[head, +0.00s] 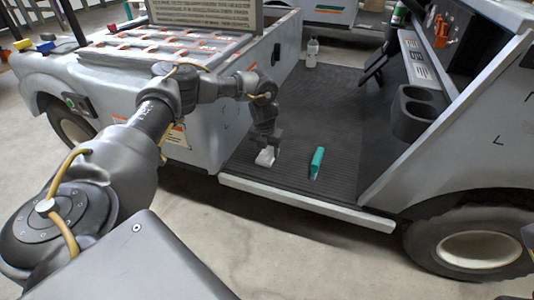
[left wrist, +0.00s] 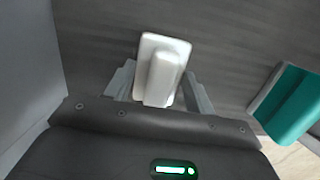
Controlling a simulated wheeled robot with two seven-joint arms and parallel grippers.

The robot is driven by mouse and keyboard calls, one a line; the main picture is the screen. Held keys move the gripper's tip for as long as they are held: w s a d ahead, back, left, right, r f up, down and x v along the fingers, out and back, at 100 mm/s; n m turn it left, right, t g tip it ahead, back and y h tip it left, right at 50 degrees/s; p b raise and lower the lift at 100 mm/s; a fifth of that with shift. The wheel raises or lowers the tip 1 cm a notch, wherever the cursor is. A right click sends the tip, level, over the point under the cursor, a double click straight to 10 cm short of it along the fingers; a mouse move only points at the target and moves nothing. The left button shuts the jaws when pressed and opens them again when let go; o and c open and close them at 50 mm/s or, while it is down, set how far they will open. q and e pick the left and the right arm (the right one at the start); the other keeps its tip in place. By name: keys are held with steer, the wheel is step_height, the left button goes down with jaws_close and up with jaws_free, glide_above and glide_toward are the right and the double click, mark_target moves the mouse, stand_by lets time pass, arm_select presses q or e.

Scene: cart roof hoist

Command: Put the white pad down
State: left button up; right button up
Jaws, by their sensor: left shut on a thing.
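The white pad (head: 265,157) is at my left gripper (head: 267,148), low over the dark ribbed floor (head: 300,125) of the cart, near the sill. In the left wrist view the white pad (left wrist: 163,66), a flat plate with a raised block, sits between the two fingers of my left gripper (left wrist: 160,88). The gripper is shut on it. I cannot tell whether the pad touches the floor. My right gripper is not in view.
A teal object (head: 317,162) lies on the cart floor to the right of the pad, and also shows in the left wrist view (left wrist: 293,103). A bottle (head: 312,52) stands farther back. The light sill (head: 305,204) edges the floor; the pedals and cup holders (head: 417,112) are at right.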

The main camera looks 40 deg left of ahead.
arm_select(q)
steer(key=o, duration=1)
steer(key=shift+f, duration=0.1)
steer(key=shift+c, duration=0.2)
